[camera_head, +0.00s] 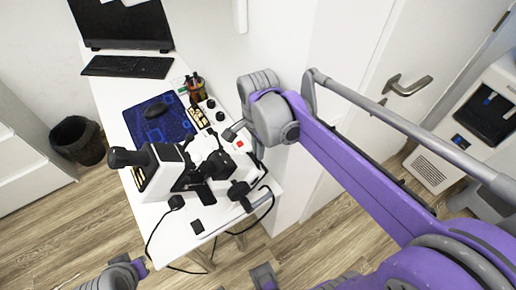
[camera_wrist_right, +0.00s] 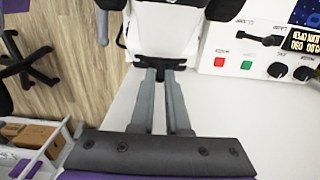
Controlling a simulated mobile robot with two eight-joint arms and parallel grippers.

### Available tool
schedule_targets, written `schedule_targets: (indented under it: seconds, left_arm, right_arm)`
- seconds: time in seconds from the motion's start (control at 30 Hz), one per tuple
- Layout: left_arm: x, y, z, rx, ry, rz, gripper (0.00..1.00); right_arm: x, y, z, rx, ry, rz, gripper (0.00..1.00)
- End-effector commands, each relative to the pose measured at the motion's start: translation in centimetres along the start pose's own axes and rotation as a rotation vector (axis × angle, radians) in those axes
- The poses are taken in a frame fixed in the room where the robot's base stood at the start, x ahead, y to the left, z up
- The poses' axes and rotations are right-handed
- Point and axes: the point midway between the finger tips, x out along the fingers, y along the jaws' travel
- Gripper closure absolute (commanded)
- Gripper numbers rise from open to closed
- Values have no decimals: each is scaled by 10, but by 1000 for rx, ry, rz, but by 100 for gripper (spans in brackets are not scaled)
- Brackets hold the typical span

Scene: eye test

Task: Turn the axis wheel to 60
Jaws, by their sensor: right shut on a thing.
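A white eye-test device with black parts (camera_head: 165,165) stands on the white table; part of it shows at the top of the right wrist view (camera_wrist_right: 165,25). My right gripper (camera_wrist_right: 161,72) is shut on a dark part at the near side of this device (camera_wrist_right: 150,61), which looks like the axis wheel. The fingers hide much of this part, and I cannot read its angle. In the head view my right gripper (camera_head: 228,134) is small beside the device, under my purple arm. Only grey and purple parts of my left arm show at the bottom; its gripper is not clear.
A control panel with knobs, red and green buttons and a lit display (camera_wrist_right: 300,40) lies right of my fingers in the wrist view. A blue mat (camera_head: 155,120), a keyboard (camera_head: 128,67), a laptop screen and a pen cup (camera_head: 196,91) are farther back. Cables hang at the table's front.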

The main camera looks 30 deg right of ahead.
Motion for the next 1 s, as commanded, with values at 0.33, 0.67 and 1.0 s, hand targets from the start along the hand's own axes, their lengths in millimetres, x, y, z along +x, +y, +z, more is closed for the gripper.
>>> schedule_targets:
  seconds: [0.33,0.67,1.0]
  left_arm:
    - [-4,0,-3,0,2,0,100]
    - [-17,0,-13,0,8,0,100]
    - [-17,0,-13,0,8,0,100]
  right_arm:
    - [-1,5,0,37,1,-37,100]
    - [1,25,3,224,1,-226,100]
    - [3,26,3,249,0,-248,100]
